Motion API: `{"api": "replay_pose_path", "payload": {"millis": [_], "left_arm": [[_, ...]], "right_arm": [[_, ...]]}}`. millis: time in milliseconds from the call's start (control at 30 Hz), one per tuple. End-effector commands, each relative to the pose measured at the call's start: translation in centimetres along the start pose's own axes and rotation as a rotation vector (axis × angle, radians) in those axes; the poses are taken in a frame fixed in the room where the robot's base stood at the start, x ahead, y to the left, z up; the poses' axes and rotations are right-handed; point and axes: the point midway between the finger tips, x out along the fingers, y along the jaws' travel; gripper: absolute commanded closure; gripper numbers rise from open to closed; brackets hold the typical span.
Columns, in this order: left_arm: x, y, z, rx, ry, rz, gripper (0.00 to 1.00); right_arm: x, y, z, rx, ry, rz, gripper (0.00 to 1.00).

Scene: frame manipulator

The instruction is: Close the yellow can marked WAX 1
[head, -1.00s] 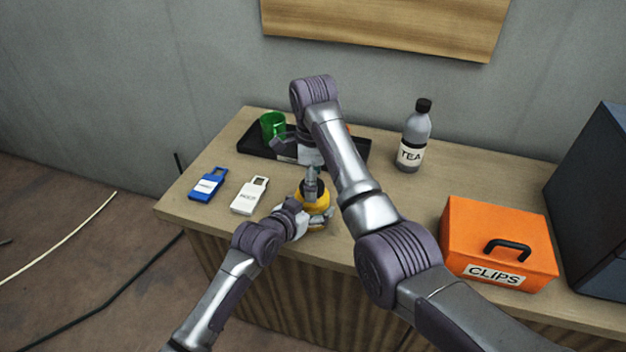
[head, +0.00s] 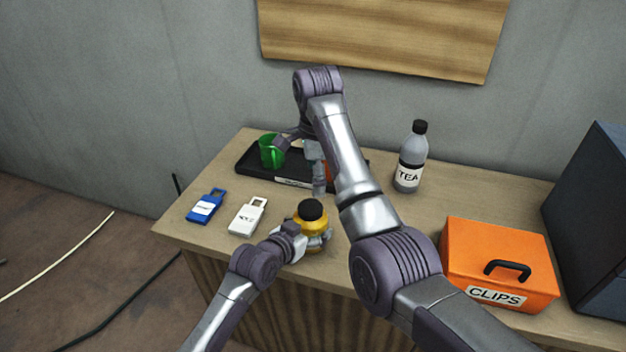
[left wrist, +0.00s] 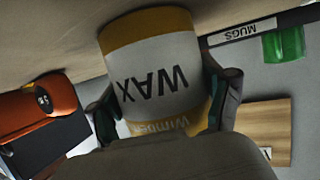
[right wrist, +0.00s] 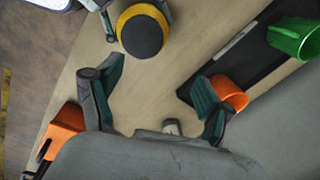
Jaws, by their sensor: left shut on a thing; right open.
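The yellow can (head: 312,220) stands near the front edge of the table, with a round black lid (head: 312,210) on its top. Its white band reads WAX, upside down, in the left wrist view (left wrist: 150,75); no number is visible. My left gripper (head: 314,243) is shut around the can's body from the front. My right gripper (head: 319,188) is open and empty, behind and above the can. In the right wrist view the lid (right wrist: 142,36) lies beyond the open fingers, apart from them, and covers the can's top. I cannot tell how tightly it sits.
A black tray (head: 248,165) with a green mug (head: 271,152) and an orange mug (right wrist: 228,92) is behind. Blue (head: 206,207) and white (head: 248,216) tags lie left. A TEA bottle (head: 411,160) and an orange CLIPS box (head: 497,262) stand right.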

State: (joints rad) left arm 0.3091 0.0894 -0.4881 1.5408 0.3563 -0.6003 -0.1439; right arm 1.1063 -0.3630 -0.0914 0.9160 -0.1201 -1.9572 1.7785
Motion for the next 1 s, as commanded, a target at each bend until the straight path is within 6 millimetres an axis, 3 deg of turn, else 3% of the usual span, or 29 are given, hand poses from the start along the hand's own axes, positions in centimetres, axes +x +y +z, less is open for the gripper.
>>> {"api": "replay_pose_path", "payload": {"millis": [33,133,333,800,1000], "left_arm": [[0.0,0.0,0.1,0.001,-0.001,0.000,1.00],[0.0,0.0,0.1,0.001,-0.001,0.000,1.00],[0.0,0.0,0.1,0.000,-0.001,0.000,1.00],[0.0,0.0,0.1,0.001,-0.001,-0.001,1.00],[0.0,0.0,0.1,0.001,-0.001,-0.001,1.00]], "right_arm": [[-0.5,-1.0,-1.3,-0.088,0.016,-0.040,0.20],[-1.5,-2.7,-2.7,-0.337,0.049,-0.110,0.20],[-3.0,-3.9,-2.8,-0.914,0.103,-0.152,0.20],[-2.7,-0.7,0.8,-2.317,0.031,-0.034,0.20],[-2.3,0.9,1.4,-2.801,-0.065,-0.009,0.20]]}}
